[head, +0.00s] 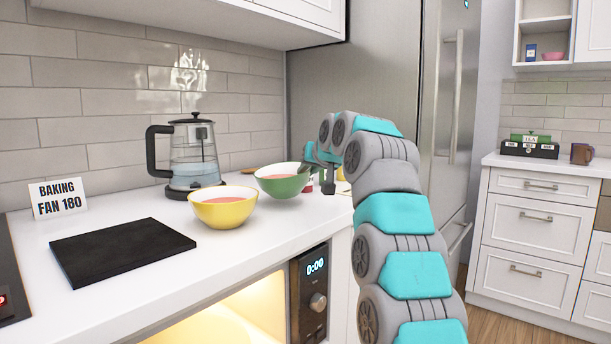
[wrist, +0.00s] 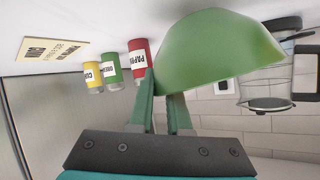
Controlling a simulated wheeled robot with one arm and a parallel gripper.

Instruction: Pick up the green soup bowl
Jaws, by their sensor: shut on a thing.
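The green soup bowl (head: 283,188) with reddish soup in it is on the right part of the counter in the head view, looking about level. In the wrist view the bowl (wrist: 215,55) fills the upper middle. My gripper (head: 309,168) is at the bowl's right side in the head view. In the wrist view my gripper (wrist: 163,102) has its fingers closed on the bowl's edge. The fingertips are partly hidden by the bowl. I cannot tell whether the bowl's base touches the counter.
A yellow bowl (head: 223,212) of soup stands close in front and left. A glass kettle (head: 194,163) stands behind it. A black board (head: 122,250) lies at left. Red (wrist: 137,62), green (wrist: 112,69) and yellow (wrist: 92,74) spice jars and a sign (wrist: 48,48) are near my gripper.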

